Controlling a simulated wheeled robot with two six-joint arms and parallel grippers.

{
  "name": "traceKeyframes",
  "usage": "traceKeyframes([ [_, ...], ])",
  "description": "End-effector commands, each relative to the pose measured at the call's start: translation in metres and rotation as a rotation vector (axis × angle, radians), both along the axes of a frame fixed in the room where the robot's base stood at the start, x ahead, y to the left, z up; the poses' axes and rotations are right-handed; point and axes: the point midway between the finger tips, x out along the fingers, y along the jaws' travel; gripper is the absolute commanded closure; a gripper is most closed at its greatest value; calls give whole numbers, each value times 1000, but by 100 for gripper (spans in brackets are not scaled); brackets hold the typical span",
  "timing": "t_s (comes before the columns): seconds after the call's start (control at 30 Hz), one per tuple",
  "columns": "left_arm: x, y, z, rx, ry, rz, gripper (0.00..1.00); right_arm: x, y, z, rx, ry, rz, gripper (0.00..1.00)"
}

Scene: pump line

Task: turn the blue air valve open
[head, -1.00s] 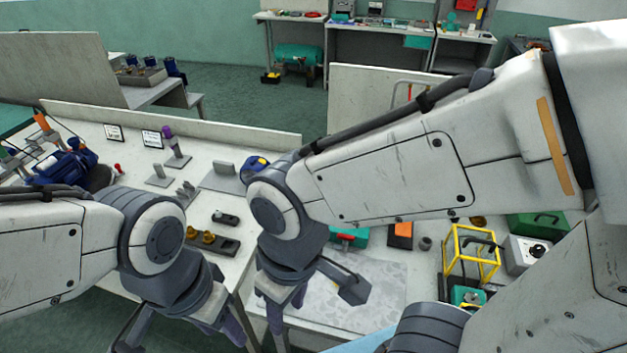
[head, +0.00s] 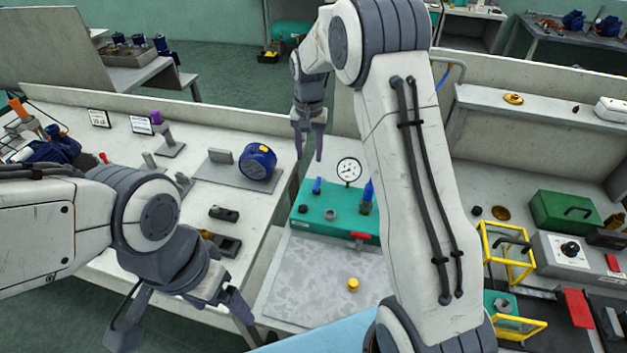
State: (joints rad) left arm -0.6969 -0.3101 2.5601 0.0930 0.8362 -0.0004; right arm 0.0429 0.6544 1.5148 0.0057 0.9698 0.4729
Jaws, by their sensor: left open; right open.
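A teal test unit (head: 340,228) stands at the back of the grey bench plate. A small upright blue handle (head: 317,186) on its left part looks like the air valve. A taller blue-topped fitting (head: 367,193) stands on its right, beside the round white gauge (head: 348,170), with a red lever (head: 358,235) at its front. My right gripper (head: 309,150) points down, open and empty, above and behind the blue handle and apart from it. My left gripper (head: 182,318) is open and empty low at the left, in front of the left bench.
A round blue pump part (head: 257,161) stands on a grey plate on the left bench. A yellow knob (head: 352,285) is on the speckled plate. Yellow frames (head: 505,252) and a green box (head: 565,213) stand at the right. My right arm covers the middle.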

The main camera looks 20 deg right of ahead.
Motion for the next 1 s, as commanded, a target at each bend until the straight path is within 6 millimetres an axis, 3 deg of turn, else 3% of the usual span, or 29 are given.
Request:
traceKeyframes([
  [0.07,0,0,-3,0,0,0,14,9,-18,-12,-3,3,-51,52],
  [0.2,0,0,-1,0,0,0,14,15,-27,-23,-5,6,-82,52],
  [0.7,0,0,18,0,0,0,14,14,-23,-105,-4,6,-75,52],
  [1.0,0,0,20,0,0,0,14,15,-24,-121,-5,2,-75,52],
])
